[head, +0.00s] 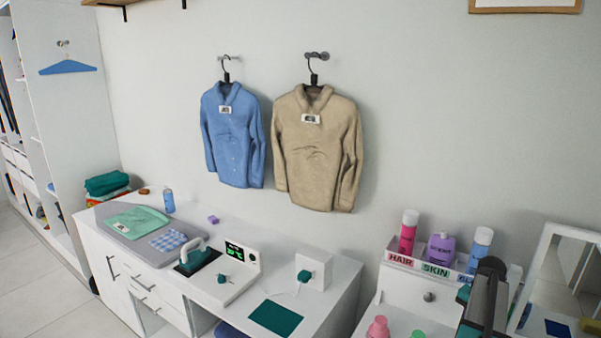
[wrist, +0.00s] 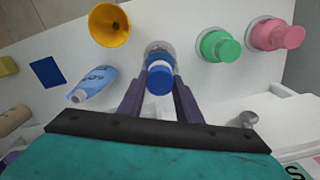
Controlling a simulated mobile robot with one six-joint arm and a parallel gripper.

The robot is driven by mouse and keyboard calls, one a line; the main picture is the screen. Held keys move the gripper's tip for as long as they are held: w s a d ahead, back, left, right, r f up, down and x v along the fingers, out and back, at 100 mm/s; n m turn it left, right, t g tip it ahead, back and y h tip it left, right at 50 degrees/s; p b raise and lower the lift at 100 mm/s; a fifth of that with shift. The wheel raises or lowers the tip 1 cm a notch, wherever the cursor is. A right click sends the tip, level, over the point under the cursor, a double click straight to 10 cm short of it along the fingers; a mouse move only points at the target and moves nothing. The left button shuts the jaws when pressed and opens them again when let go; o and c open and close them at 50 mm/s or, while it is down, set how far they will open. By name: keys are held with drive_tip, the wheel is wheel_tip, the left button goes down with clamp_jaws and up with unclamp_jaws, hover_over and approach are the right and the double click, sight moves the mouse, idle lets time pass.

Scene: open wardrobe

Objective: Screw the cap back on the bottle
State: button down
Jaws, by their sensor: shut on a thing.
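In the wrist view, a clear bottle (wrist: 157,48) with blue contents stands below my gripper. A blue cap (wrist: 160,76) shows in line with the bottle's top, between my fingertips. My gripper (wrist: 159,84) has two dark purple fingers, one on each side of the cap, and is shut on it. I cannot tell whether the cap touches the bottle's neck or how far it is seated. In the head view my dark arm covers the right side of the counter, and this bottle and cap cannot be made out.
A green bottle (wrist: 217,45) and a pink bottle (wrist: 278,34) stand to the right. A yellow funnel (wrist: 109,25) and a tilted light-blue container (wrist: 92,88) lie left. A shelf (head: 428,267) labelled HAIR and SKIN holds several bottles. A mirror (head: 565,275) stands at far right.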

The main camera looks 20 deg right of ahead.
drive_tip(key=m, duration=0.6)
drive_tip(key=shift+m, duration=3.3)
drive_tip(key=c, duration=1)
unclamp_jaws()
drive_tip(key=shift+r+p, duration=0.75)
drive_tip(key=shift+r, duration=3.25)
